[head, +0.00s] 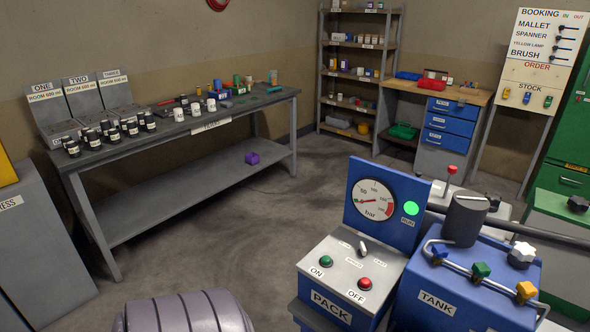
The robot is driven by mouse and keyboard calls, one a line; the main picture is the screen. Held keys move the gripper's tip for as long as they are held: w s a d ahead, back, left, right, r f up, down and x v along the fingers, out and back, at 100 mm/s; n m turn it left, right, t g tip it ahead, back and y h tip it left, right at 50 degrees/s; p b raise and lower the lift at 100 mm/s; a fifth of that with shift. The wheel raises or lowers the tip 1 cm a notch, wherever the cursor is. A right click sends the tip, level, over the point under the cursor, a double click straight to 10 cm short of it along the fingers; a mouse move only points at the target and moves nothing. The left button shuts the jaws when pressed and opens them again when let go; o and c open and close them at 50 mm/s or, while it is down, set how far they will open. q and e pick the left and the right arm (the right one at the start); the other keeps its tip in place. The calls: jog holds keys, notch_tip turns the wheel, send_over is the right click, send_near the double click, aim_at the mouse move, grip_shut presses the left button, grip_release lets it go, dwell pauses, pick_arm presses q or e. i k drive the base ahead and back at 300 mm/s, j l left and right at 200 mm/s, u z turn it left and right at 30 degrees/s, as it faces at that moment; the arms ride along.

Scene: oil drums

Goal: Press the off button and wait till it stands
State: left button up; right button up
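The pack (331,306) is a blue and grey box at the lower right of the head view. The off button (365,283) is red, on its sloped grey top with an OFF label beside it. The green on button (326,261) is to its left. A black and white selector knob (362,246) sits behind them. The round pressure gauge (376,199) is on the blue upright panel, its needle pointing left toward the low end. The RUN lamp (411,208) beside it is bright green. Neither gripper is in view, and nothing touches the off button.
A blue tank (436,303) with coloured valve handles stands right of the pack. A long grey workbench (180,144) with black and white cans runs along the left wall. Shelves (352,85) and a desk (440,90) stand at the back. The middle floor is clear.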

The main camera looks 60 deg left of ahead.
aim_at(364, 282)
jog(key=u, duration=1.5)
